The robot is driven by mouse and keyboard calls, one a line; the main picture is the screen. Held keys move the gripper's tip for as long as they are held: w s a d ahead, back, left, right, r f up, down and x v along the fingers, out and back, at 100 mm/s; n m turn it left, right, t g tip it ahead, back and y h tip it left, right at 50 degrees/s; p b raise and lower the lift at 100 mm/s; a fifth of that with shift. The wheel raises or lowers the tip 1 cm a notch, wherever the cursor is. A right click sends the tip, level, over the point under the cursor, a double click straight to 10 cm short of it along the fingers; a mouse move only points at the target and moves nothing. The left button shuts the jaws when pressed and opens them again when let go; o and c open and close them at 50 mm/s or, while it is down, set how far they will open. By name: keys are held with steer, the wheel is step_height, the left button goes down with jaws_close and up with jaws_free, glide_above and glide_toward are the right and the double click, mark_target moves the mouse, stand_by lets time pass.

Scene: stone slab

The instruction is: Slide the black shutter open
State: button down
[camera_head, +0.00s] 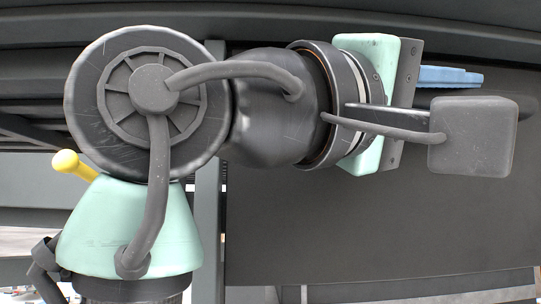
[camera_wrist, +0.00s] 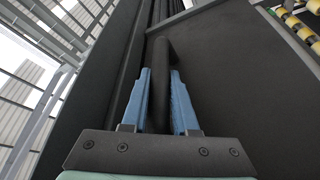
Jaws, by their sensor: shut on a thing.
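The black shutter (camera_head: 370,225) is a broad flat dark panel behind my arm in the head view. It also fills the middle and right of the wrist view (camera_wrist: 235,85). A black bar handle (camera_wrist: 160,60) stands out from it near its left edge in the wrist view. My gripper (camera_wrist: 160,75) has blue fingers, one on each side of the handle, and is shut on it. In the head view my gripper (camera_head: 450,77) shows only as a strip of blue finger, partly hidden by the wrist parts. The handle is mostly hidden there.
In the wrist view, yellow rollers (camera_wrist: 296,25) lie beyond the panel's edge at the upper right. Dark vertical rails (camera_wrist: 125,65) run left of the handle. A pale metal frame (camera_wrist: 60,80) stands at the far left. A yellow knob (camera_head: 66,162) shows left of my arm.

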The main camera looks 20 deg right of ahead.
steer(key=shift+a+r, duration=0.1)
steer(key=shift+r, duration=0.3)
steer(key=c, duration=0.7)
jaws_free()
steer(key=shift+f, duration=0.1)
steer(key=shift+a+f, duration=0.1)
steer(key=shift+f, duration=0.05)
steer(key=b+v, duration=0.7)
steer(key=v, duration=0.5)
steer(key=shift+a, duration=0.25)
